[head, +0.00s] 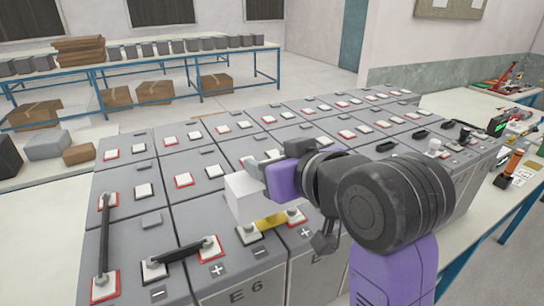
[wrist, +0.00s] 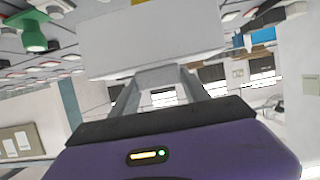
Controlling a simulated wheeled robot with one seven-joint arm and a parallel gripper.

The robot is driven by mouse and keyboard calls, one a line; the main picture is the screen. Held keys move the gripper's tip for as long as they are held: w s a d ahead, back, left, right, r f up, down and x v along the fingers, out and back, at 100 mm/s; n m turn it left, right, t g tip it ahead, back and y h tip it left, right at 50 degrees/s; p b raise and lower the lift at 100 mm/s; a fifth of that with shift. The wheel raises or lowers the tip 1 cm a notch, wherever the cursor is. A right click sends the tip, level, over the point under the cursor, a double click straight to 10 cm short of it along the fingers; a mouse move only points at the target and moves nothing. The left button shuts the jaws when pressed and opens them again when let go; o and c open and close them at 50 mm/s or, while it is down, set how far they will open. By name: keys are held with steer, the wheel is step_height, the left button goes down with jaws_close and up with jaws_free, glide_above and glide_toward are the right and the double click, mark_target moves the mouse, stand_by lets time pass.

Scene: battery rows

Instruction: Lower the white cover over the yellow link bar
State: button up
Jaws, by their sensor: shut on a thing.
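The white cover (head: 243,195) is a pale box held in my gripper (head: 258,180), just above and to the left of the yellow link bar (head: 269,223). The yellow link bar lies between two terminals near the front of the battery block. The cover's lower edge appears close to the bar's left end; I cannot tell whether they touch. In the wrist view the cover (wrist: 155,42) fills the top, with my gripper's two fingers (wrist: 160,85) closed on it.
Grey batteries (head: 180,215) with red and white terminals fill the bench. Black link bars (head: 183,250) join terminals to the left of the yellow one. Tools lie on the bench strip (head: 505,200) at right. A blue-framed table (head: 150,62) stands behind.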

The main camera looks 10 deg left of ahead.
steer(key=shift+f+b, duration=1.5)
steer(key=shift+f, duration=1.6)
steer(key=o, duration=1.5)
steer(key=shift+c, duration=0.2)
steer(key=shift+s, duration=0.1)
